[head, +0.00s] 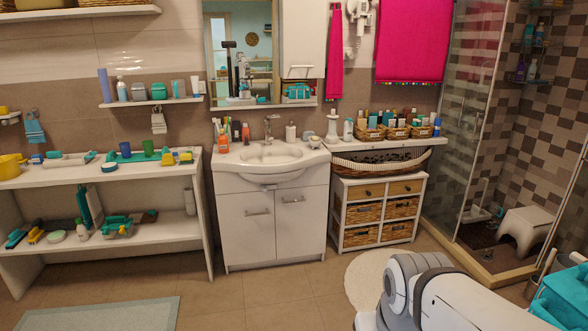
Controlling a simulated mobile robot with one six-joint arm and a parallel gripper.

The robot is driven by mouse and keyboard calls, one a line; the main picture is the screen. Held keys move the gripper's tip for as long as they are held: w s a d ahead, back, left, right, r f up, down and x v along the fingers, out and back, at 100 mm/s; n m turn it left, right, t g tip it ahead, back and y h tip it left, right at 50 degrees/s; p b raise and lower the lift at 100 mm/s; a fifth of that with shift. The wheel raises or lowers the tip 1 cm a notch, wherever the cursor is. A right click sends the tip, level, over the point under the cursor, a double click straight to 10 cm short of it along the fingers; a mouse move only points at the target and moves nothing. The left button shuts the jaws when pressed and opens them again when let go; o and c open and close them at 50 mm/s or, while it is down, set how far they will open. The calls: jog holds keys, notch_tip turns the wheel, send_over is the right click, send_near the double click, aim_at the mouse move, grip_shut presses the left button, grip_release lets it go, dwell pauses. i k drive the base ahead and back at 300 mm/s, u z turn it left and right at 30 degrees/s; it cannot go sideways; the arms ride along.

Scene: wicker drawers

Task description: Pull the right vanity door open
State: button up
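The white vanity stands against the back wall with a sink (272,154) on top. Its right door (300,230) looks closed, flush with the front, and has a horizontal metal handle (293,200) near its top. The left door (247,232) beside it also looks closed, with a similar handle (257,213). My gripper is not in view; only a white part of my arm shows at the bottom right, well apart from the vanity.
A shelf unit with wicker drawers (376,211) stands just right of the vanity. A round white rug (362,275) lies before it. An open shelf (104,180) with bath items is on the left. Tiled floor (270,290) before the vanity is clear. A glass shower is at right.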

aim_at(300, 213)
jog(key=z, duration=0.05)
jog(key=i, duration=3.1)
jog(key=u, duration=0.4)
